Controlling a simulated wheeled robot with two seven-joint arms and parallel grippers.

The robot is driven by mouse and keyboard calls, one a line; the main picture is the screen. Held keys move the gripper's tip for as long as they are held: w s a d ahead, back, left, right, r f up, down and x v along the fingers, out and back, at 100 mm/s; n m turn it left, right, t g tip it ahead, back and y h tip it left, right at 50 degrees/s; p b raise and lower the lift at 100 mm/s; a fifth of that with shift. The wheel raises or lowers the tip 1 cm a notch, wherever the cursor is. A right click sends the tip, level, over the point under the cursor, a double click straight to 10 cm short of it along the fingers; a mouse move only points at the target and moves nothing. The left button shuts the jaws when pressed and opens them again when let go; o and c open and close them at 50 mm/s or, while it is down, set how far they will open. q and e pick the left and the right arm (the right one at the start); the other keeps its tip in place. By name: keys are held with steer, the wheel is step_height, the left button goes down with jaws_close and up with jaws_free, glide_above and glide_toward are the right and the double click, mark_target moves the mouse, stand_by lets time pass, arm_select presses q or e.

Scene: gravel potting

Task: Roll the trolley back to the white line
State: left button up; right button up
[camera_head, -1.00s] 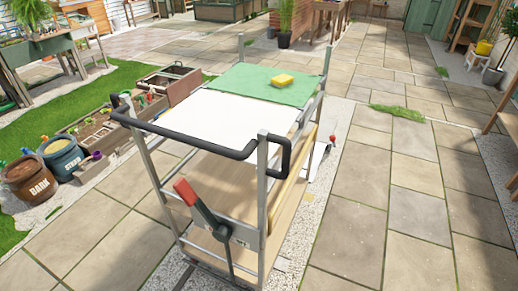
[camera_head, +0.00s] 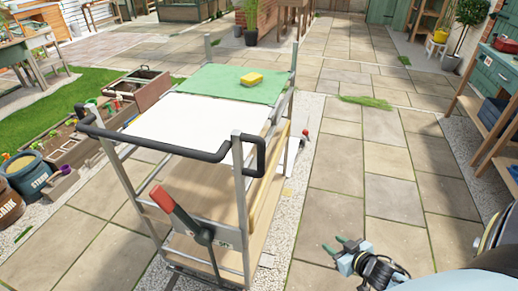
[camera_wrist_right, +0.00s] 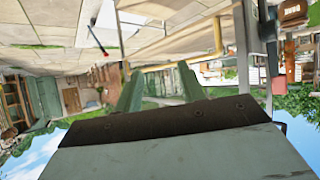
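The trolley (camera_head: 236,200) stands on the paving at the centre left of the head view. It has a grey metal frame, wooden shelves and a black push handle (camera_head: 165,146) on the near side. A lever with a red grip (camera_head: 174,211) is at its near end. My right gripper (camera_head: 339,245) is low in the head view, to the right of the trolley and apart from it. In the wrist view its two green fingers (camera_wrist_right: 160,88) are apart with nothing between them. My left gripper is not in view. I cannot make out a white line on the ground.
Planter boxes and buckets (camera_head: 28,175) stand at left. A wooden bench (camera_head: 492,90) is at right.

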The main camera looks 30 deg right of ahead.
steer(key=w+r+n+t+y, duration=0.1)
steer(key=w+r+t+y, duration=0.15)
steer(key=r, duration=0.55)
steer(key=w+r+n+t+y, duration=0.1)
steer(key=w+r, duration=0.3)
steer(key=r, duration=0.4)
steer(key=n+y, duration=0.4)
steer(key=y, duration=0.3)
glide_toward(261, 150)
steer(key=shift+t+h, duration=0.25)
steer(key=shift+h, duration=0.1)
steer(key=x, duration=0.7)
steer(key=f+x, duration=0.1)
steer(key=x, duration=0.2)
steer(key=shift+w+d+p, duration=0.1)
steer(key=shift+w+p, duration=0.25)
steer(key=shift+p, duration=0.05)
jaws_close()
